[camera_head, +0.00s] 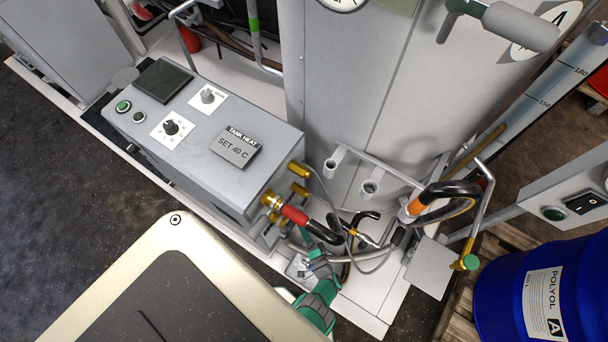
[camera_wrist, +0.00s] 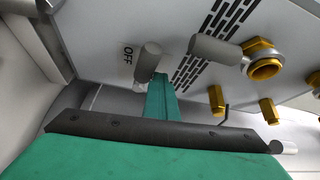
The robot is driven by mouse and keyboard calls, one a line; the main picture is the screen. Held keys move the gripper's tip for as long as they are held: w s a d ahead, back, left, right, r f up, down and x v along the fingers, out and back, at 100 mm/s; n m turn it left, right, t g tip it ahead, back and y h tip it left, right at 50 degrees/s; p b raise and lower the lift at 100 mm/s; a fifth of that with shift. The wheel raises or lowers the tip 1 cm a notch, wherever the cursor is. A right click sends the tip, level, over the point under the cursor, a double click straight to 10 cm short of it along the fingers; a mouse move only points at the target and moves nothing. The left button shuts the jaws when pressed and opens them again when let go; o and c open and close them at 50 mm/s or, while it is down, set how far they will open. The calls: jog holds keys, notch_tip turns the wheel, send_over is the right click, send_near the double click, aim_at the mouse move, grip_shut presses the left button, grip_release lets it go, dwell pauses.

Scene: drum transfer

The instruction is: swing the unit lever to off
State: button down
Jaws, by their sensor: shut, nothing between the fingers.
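The unit is a grey cabinet (camera_head: 215,135) with a TANK HEAT plate reading SET 40 C. Its lower end face (camera_wrist: 180,15) fills the top of the wrist view. There, a stubby grey cylinder (camera_wrist: 148,58), apparently the lever's handle, is right beside the printed OFF mark (camera_wrist: 128,54). A second grey cylinder (camera_wrist: 210,49) sticks out to the right, past black slots. My gripper (camera_wrist: 162,98) is shut and empty, its green fingers just below the handle; I cannot tell if they touch. In the head view my gripper (camera_head: 308,266) is low beside the cabinet's end; the lever is hidden there.
Brass fittings (camera_wrist: 262,66) project from the face right of the lever. A red-collared hose (camera_head: 295,214) and loose cables crowd the space beside my gripper. A blue POLYOL drum (camera_head: 500,300) stands at the far right. Dark floor lies open on the left.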

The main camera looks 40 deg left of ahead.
jog(key=shift+w, duration=0.1)
jog(key=v, duration=1)
jog(key=shift+s+d, duration=0.25)
jog(key=shift+d, duration=0.05)
